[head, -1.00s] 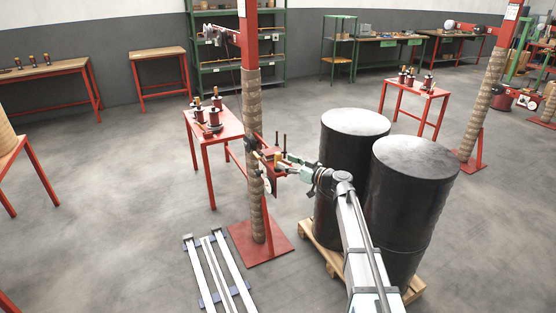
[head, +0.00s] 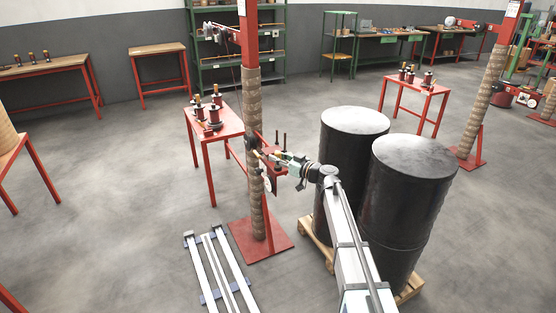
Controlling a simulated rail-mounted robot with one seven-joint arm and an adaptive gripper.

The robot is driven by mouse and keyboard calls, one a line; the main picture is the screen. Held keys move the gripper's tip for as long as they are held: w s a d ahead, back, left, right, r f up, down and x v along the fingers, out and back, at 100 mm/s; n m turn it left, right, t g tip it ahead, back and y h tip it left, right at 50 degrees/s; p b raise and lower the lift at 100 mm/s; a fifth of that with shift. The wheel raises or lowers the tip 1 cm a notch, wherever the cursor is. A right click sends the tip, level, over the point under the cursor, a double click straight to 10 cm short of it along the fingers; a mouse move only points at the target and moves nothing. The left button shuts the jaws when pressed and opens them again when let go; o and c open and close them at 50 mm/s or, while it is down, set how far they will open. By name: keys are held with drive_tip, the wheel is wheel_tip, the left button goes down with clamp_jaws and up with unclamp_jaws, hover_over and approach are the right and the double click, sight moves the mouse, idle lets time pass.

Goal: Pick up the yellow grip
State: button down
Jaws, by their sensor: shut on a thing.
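My gripper (head: 277,157) is at the red bracket (head: 272,151) on the rope-wrapped post (head: 253,205), just right of the post. Its fingers are shut on a small yellowish piece, which looks like the yellow grip (head: 262,156). The grip is very small here, and the fingers and bracket partly hide it. I cannot tell whether it is still touching the bracket. A white disc-like part (head: 267,183) shows just below.
Two black drums (head: 412,200) on a wooden pallet (head: 318,243) stand close right of my arm. A red table (head: 228,116) with several spool-like parts is behind the post. Pale rails (head: 220,270) lie on the floor at the front left.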

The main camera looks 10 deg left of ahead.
sight(278, 152)
drive_tip(key=shift+r, duration=0.1)
wheel_tip(278, 152, up, 20)
drive_tip(key=b, duration=0.2)
idle(0.5)
drive_tip(key=c, duration=1.7)
unclamp_jaws()
clamp_jaws()
drive_tip(key=m+t+h+p, duration=0.6)
drive_tip(key=shift+r+h, duration=0.1)
drive_tip(key=shift+h, duration=0.3)
drive_tip(key=m+t+h+p, duration=0.1)
drive_tip(key=h+p, duration=0.1)
drive_tip(key=p, duration=0.4)
drive_tip(key=shift+w+p, duration=0.1)
drive_tip(key=shift+p, duration=0.25)
